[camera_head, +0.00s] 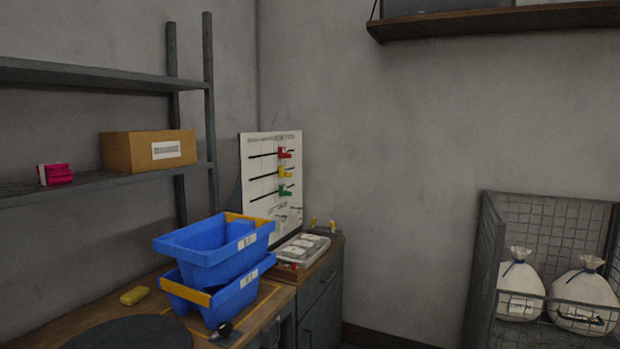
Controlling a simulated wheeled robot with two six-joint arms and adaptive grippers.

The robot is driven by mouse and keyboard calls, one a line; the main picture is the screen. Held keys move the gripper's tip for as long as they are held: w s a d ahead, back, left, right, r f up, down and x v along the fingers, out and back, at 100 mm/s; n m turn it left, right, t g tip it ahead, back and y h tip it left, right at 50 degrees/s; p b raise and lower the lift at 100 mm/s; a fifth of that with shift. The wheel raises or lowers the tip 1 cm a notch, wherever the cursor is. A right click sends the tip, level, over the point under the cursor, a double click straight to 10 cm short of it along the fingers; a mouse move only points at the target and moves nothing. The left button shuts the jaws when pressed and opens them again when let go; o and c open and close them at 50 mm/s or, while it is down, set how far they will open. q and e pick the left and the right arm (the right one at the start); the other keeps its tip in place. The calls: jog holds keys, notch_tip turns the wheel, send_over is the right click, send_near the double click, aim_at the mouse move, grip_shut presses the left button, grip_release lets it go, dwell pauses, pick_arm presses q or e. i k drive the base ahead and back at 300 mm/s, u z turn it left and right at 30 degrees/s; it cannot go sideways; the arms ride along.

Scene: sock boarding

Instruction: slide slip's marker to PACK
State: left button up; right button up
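A white upright board (262,206) stands on the far end of the bench, near the room corner. It has several dark horizontal slots. A red marker (284,153), a yellow marker (285,172) and a green marker (285,190) sit one above another, each on its own slot, right of the board's middle. The lettering is too small to read, so I cannot tell which row is slip's or which column is PACK. The board's lower left is hidden behind the blue bins. Neither of my grippers is in view.
Two stacked blue bins (206,256) stand on the wooden bench (88,313) in front of the board. A yellow block (134,295) lies left of them. A wire cage (487,262) holds white sacks at right.

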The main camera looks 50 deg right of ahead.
aim_at(283, 173)
jog(key=z, duration=1.7)
jog(key=i, duration=0.25)
jog(key=z, duration=0.7)
jog(key=i, duration=2.65)
jog(key=u, duration=1.4)
jog(key=i, duration=0.9)
jog(key=u, duration=0.7)
